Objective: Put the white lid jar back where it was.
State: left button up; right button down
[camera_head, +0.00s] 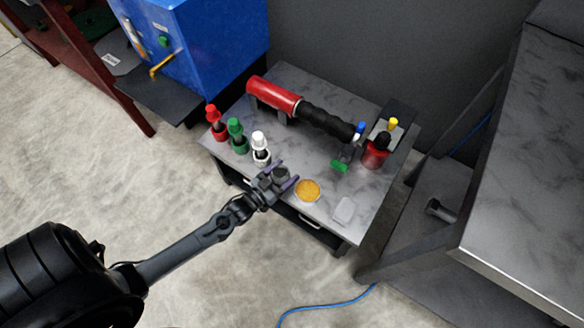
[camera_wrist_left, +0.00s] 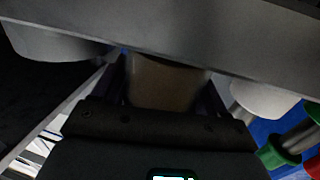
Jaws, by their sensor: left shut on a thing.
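My left gripper (camera_head: 281,174) is at the front edge of the grey marbled table (camera_head: 330,225), between the white-topped bottle and a round dish. It is shut on a small jar-like thing, which looks dark grey from above. In the left wrist view this jar (camera_wrist_left: 165,82) is brownish and blurred between the fingers (camera_wrist_left: 165,88). I cannot make out a white lid on it, nor whether it touches the table. The white-topped bottle (camera_head: 260,147) stands upright beside the gripper. My right gripper is not in view.
Green (camera_head: 236,135) and red (camera_head: 215,122) bottles stand left of the white one. The dish of orange bits (camera_head: 307,190) is close right of the gripper, then a pale square (camera_head: 344,210). A red-and-black tool (camera_head: 300,107) and a red can (camera_head: 376,152) stand behind.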

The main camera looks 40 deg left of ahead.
pick_arm(q)
jog(key=w+b, duration=0.1)
jog(key=w, duration=0.1)
jog(key=w+b, duration=0.1)
jog(key=w, duration=0.1)
jog(key=shift+d+f, duration=0.15)
jog(key=shift+f, duration=0.05)
jog(key=shift+w+b, duration=0.1)
jog(key=shift+b, duration=0.4)
jog(key=shift+r, duration=0.15)
jog(key=shift+s, duration=0.25)
jog(key=shift+f, duration=0.2)
jog(key=o, duration=1.2)
jog(key=shift+w, duration=0.1)
